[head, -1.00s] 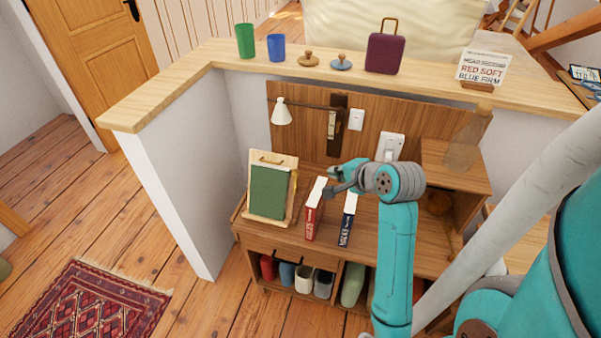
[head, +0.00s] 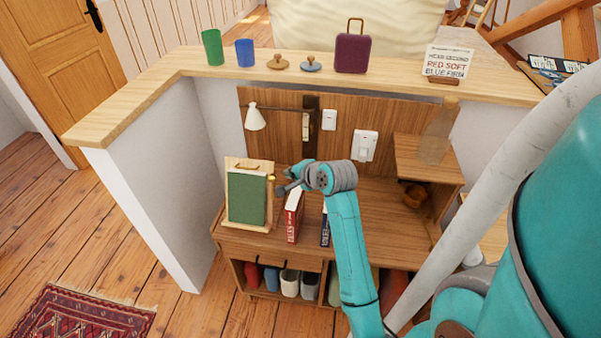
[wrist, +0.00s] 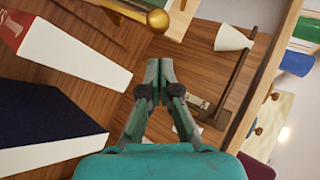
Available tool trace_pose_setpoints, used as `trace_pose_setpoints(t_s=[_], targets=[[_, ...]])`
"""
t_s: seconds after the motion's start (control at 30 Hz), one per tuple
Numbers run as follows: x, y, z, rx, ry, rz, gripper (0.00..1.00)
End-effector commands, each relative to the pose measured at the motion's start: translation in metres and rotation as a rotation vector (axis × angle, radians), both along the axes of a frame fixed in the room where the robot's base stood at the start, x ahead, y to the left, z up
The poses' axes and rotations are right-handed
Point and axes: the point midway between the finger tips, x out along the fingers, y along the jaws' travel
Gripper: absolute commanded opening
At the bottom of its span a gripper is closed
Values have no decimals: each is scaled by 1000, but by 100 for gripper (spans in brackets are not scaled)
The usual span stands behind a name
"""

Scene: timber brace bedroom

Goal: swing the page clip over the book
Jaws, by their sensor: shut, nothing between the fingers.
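A green book (head: 246,197) rests upright on a pale wooden stand (head: 232,163) at the left of the desk. A thin brass clip (head: 247,167) shows at the top of the stand, and a small brass knob (head: 271,178) shows at its right edge. In the wrist view a brass rod ends in a round knob (wrist: 158,20), just beyond my fingertips. My gripper (head: 281,189) is beside the stand's right edge. In the wrist view my gripper (wrist: 159,72) is shut and empty, apart from the knob. I cannot tell how the rod joins the clip.
A red book (head: 293,214) and a dark blue book (head: 325,229) stand just right of the stand, below my arm. A white lamp (head: 255,118) hangs from the back panel above. A small shelf (head: 425,165) is at the right. The desk between is mostly clear.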

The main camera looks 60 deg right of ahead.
Motion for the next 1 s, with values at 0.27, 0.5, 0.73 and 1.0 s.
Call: trace_pose_setpoints(t_s=[0.27,0.5,0.73,1.0], targets=[[21,12,-12,0,0,1,0],[23,13,-13,2,0,0,0],[23,13,-13,0,2,2,0],[28,14,-11,-16,45,23,0]])
